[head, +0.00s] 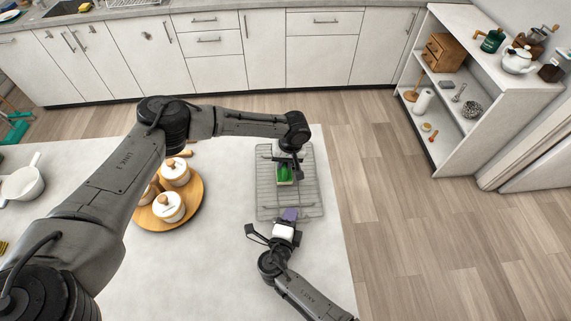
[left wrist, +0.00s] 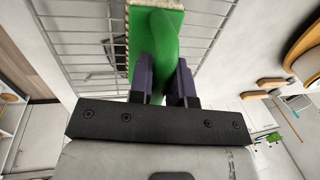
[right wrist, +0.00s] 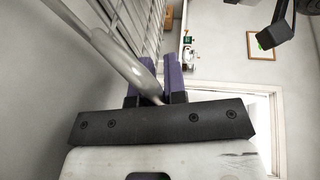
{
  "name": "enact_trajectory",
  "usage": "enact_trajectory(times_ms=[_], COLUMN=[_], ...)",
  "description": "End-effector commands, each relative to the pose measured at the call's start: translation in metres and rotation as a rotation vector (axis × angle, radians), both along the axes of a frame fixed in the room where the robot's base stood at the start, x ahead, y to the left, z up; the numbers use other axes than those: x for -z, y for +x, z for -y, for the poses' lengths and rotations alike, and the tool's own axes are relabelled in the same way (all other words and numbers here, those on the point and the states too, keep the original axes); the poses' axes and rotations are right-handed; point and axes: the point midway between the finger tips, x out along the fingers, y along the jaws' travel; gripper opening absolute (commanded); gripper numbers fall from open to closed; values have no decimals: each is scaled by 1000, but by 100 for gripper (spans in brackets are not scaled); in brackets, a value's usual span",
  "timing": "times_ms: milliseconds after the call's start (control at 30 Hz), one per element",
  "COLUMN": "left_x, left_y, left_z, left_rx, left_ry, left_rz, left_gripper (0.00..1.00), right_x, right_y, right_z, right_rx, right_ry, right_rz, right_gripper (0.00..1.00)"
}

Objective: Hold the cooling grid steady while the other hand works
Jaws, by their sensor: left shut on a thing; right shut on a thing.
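The cooling grid (head: 265,203) is a grey wire rack lying on the pale worktop. My right gripper (head: 290,215) is at its near edge. In the right wrist view, the purple fingers (right wrist: 158,80) are shut on the thick rim bar of the grid (right wrist: 105,45). My left gripper (head: 286,160) is over the upper middle of the grid. It is shut on the raised grip of a green scrubbing brush (head: 285,176) with a pale lower edge. The brush (left wrist: 164,35) also shows between the fingers in the left wrist view. Whether it touches the wires is unclear.
A round wooden tray (head: 189,212) with white lidded jars stands left of the grid. A white pan (head: 22,183) is at the far left. The worktop's right edge runs close to the grid. The worktop near the right arm is clear.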

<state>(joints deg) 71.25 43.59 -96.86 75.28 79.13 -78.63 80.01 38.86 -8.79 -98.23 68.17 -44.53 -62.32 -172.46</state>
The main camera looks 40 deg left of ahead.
Motion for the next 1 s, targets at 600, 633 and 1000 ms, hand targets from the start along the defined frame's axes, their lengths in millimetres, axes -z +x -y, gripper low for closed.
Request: enact_trajectory(times_ms=[600,633,1000], left_x=[1,1,2], left_y=[40,42,58], left_z=[-40,-42,-58], left_rx=[-2,-2,1], left_ry=[0,0,-4], left_rz=[0,0,-2], left_gripper=[0,0,0], right_x=[0,0,0], right_y=[0,0,0], right_z=[0,0,0], right_rx=[0,0,0], right_ry=[0,0,0], right_rz=[0,0,0], right_gripper=[0,0,0])
